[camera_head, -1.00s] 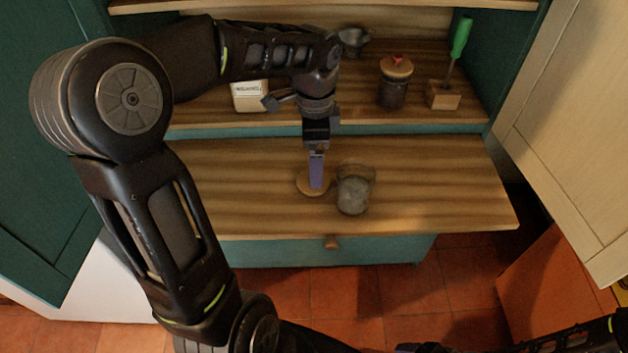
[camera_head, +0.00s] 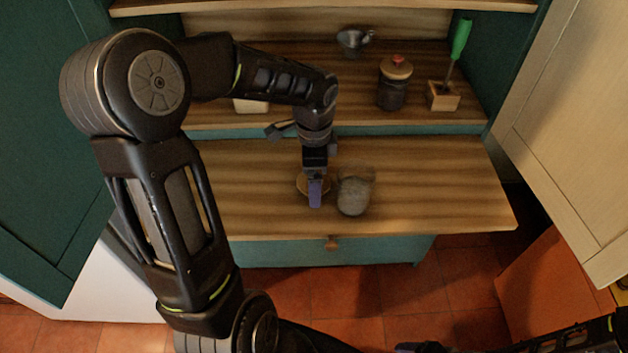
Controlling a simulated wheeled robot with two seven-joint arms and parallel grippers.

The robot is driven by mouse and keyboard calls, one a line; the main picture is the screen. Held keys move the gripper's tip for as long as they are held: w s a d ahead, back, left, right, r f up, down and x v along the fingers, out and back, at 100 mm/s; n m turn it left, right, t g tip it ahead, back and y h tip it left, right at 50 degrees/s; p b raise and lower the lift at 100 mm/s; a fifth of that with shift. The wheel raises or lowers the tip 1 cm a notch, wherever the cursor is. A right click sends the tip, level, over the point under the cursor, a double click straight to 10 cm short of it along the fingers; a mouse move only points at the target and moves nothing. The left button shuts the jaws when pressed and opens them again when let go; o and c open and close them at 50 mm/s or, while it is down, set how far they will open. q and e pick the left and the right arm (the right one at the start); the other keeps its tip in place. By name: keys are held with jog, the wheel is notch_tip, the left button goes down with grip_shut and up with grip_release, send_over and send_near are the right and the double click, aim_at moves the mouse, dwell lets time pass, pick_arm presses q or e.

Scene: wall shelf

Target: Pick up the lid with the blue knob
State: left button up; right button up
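A round wooden lid (camera_head: 301,187) lies on the pulled-out wooden board, mostly covered by my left gripper. Its knob is hidden, so I cannot see the knob's colour. My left gripper (camera_head: 315,194) reaches down over the lid, its purple finger pointing toward the board's front edge. Whether it touches or holds the lid is hidden, as is the gap between the fingers. A lidless glass jar with grey contents (camera_head: 354,191) stands just right of the lid. My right gripper (camera_head: 422,348) shows only slightly at the bottom edge.
On the shelf behind stand a dark jar with a red-knobbed wooden lid (camera_head: 395,85), a green-handled tool in a wooden block (camera_head: 444,97), a grey metal cup (camera_head: 353,41) and a partly hidden white box (camera_head: 251,106). The board's right side (camera_head: 440,190) is clear. Open doors flank the cabinet.

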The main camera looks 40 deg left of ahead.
dwell(0.5)
pick_arm(q)
jog(key=c, duration=1.4)
notch_tip(320, 180, up, 10)
jog(key=shift+r, duration=0.1)
dwell(0.5)
